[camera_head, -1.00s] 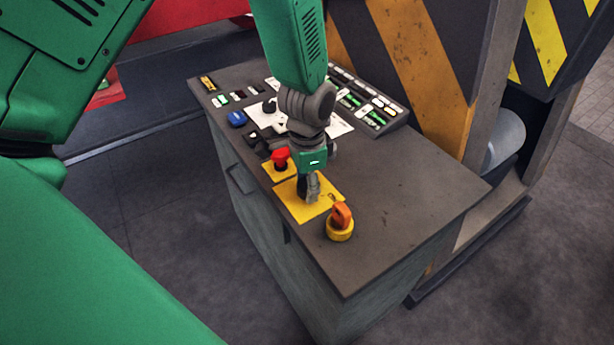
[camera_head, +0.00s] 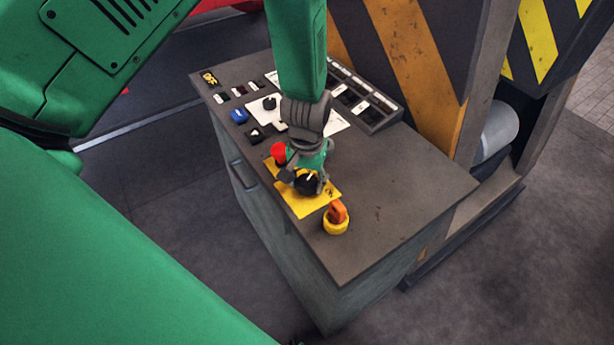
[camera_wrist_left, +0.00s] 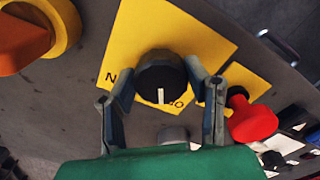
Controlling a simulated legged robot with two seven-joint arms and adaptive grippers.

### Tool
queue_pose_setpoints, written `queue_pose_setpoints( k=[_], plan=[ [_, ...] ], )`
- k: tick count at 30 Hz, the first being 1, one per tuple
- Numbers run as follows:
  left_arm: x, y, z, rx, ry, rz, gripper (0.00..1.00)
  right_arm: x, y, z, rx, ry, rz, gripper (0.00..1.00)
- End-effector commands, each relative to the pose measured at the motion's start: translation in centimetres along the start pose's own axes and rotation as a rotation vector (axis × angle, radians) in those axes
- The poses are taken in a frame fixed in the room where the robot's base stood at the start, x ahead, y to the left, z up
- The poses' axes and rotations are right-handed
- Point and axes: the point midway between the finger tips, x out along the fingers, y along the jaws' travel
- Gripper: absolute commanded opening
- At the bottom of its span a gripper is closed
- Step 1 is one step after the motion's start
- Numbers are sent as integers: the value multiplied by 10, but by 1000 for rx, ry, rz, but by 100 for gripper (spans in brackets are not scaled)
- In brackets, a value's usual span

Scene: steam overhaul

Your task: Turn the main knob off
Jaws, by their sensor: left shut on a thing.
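The main knob is a round black knob (camera_head: 309,184) with a white pointer line, on a yellow plate (camera_head: 299,206) on top of the grey console. In the left wrist view the knob (camera_wrist_left: 160,75) sits between my left gripper's (camera_wrist_left: 163,90) two fingers, and its white line points toward the gripper's palm. Lettering on the plate beside the knob is partly covered. In the head view my left gripper (camera_head: 305,180) reaches down at a tilt and is shut on the knob. My right gripper is not in view.
A red mushroom button (camera_head: 279,151) is close behind the gripper. An orange handle on a yellow base (camera_head: 336,217) stands in front of the plate. Small switches and a dark indicator panel (camera_head: 365,103) lie behind. The console's right part is bare. A striped post (camera_head: 415,70) rises behind.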

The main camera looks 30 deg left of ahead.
Motion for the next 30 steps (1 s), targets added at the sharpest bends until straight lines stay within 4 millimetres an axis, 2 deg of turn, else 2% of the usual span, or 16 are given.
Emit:
queue_pose_setpoints(
  k=[1,12,30],
  plan=[
    [-5,1,-7,-36,19,3,14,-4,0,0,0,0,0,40],
    [-5,1,-8,-244,22,5,13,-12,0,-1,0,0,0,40],
    [-4,1,-9,-301,23,6,14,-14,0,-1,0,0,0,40]
  ],
)
